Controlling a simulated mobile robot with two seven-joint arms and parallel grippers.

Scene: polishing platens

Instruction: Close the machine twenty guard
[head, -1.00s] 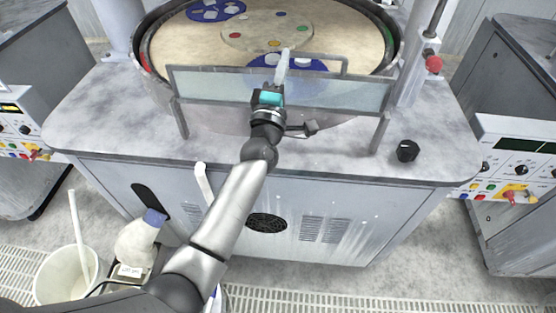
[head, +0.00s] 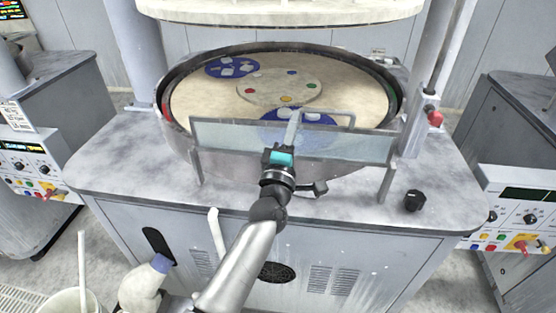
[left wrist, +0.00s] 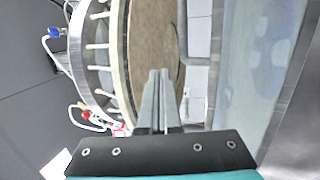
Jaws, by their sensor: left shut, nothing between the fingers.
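The guard (head: 345,148) is a clear, slightly blue panel in a grey frame, standing nearly upright on two legs at the front of the round platen. Its grey bar handle (head: 335,112) juts from the top edge. My left gripper (head: 295,114) reaches over the panel from the front, shut and empty, with its fingertips close to the handle's left end. I cannot tell whether they touch it. In the left wrist view the shut fingers (left wrist: 158,75) lie left of the panel (left wrist: 262,60). My right gripper is not in view. No machine number is readable.
The platen (head: 205,100) carries blue carriers with pale pieces and a central disc with coloured dots. A black knob (head: 414,200) stands on the worktop's right front. A post with a red knob (head: 434,118) is at right. A bucket (head: 75,302) and a bottle stand low left.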

